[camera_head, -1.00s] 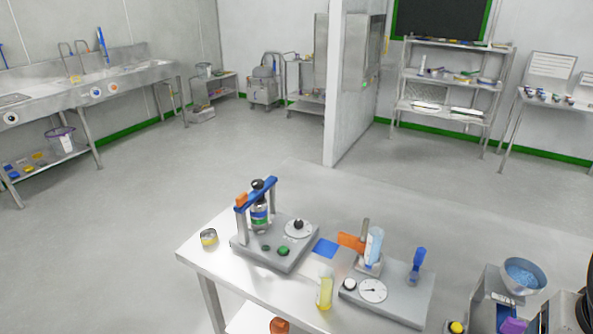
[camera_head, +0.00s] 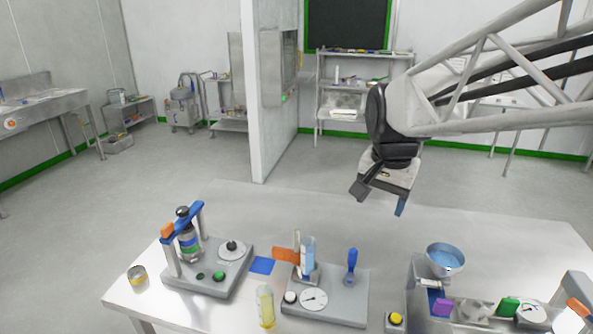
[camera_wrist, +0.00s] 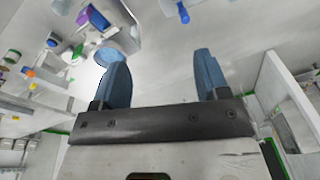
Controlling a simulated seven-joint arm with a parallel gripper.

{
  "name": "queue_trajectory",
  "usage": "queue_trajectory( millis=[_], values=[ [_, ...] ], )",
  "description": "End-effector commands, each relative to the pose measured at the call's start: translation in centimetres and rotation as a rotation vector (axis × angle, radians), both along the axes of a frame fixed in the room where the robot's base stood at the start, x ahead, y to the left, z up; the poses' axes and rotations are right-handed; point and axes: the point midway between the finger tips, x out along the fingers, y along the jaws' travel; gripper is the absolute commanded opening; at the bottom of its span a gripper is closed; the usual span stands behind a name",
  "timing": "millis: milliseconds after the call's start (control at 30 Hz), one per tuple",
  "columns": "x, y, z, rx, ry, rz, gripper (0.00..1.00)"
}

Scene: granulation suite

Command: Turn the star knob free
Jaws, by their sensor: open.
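The left fixture (camera_head: 207,277) has a blue crossbar (camera_head: 184,222) over a bottle (camera_head: 187,243), a dark round knob on top (camera_head: 182,212), a black knob on a white disc (camera_head: 232,246) and green knobs (camera_head: 218,276). I cannot tell at this size which one is the star knob. The right fixture (camera_head: 345,300) has a dial (camera_head: 314,299) and a blue-handled lever (camera_head: 352,262). My gripper (camera_head: 381,202) hangs above the bench's back part, open and empty, apart from both fixtures. Its two blue fingers stand wide apart in the wrist view (camera_wrist: 163,78).
A blue bowl (camera_head: 445,259) tops a unit at the right, near a yellow button (camera_head: 396,319). A yellow vial (camera_head: 265,306) stands in front, between the fixtures. A small tin (camera_head: 137,277) sits at the left edge. The bench's back strip is clear.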

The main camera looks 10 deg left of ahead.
Motion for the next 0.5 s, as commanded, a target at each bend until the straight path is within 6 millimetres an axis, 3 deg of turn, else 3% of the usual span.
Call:
queue_trajectory(
  millis=[500],
  values=[
    [8.0,14.1,-0.3,0.020,0.057,-0.139,0.68]
  ],
)
